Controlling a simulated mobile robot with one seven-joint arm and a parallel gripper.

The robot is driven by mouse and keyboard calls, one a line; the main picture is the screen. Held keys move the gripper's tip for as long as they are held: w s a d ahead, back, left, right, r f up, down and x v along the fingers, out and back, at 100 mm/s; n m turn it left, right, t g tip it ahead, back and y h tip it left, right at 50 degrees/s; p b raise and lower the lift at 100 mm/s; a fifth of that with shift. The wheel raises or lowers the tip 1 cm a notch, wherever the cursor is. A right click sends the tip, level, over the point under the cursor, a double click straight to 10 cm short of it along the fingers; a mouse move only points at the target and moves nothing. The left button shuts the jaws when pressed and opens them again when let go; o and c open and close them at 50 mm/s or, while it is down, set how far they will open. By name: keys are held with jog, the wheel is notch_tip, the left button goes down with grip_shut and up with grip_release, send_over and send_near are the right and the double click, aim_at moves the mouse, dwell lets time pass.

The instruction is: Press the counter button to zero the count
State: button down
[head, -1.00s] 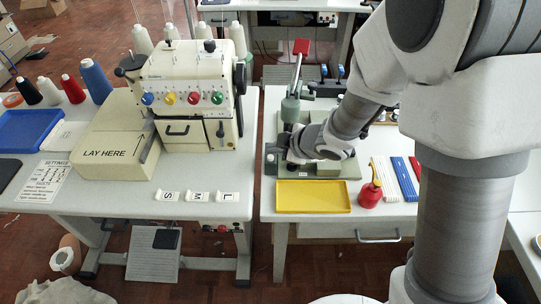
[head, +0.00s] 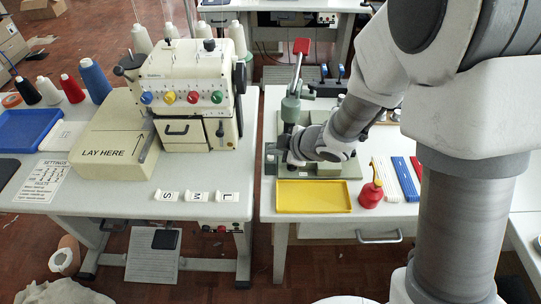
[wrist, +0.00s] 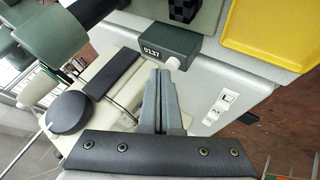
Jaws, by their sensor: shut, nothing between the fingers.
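The counter (wrist: 165,45) is a dark green-grey box reading 0137 in the wrist view. A white button (wrist: 173,63) sticks out of its side. My gripper (wrist: 162,76) is shut and empty, its fingertips close to the button; I cannot tell whether they touch it. In the head view the counter (head: 270,158) is at the left end of the green machine base, and my wrist is just right of it, hiding part of the base.
A yellow tray (head: 313,197) lies in front of the base, with a red oil can (head: 370,194) to its right. A green press with a red-topped lever (head: 301,46) stands behind my wrist. A sewing machine (head: 187,85) is on the left table.

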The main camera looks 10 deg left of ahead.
jog(key=shift+f+b, duration=0.5)
jog(key=shift+f, duration=0.05)
dwell(0.4)
jog(key=shift+r, duration=0.15)
jog(key=shift+r+p, duration=0.85)
jog(key=shift+p, duration=0.1)
notch_tip(320, 180, up, 5)
jog(key=p, duration=0.4)
jog(key=shift+p, duration=0.4)
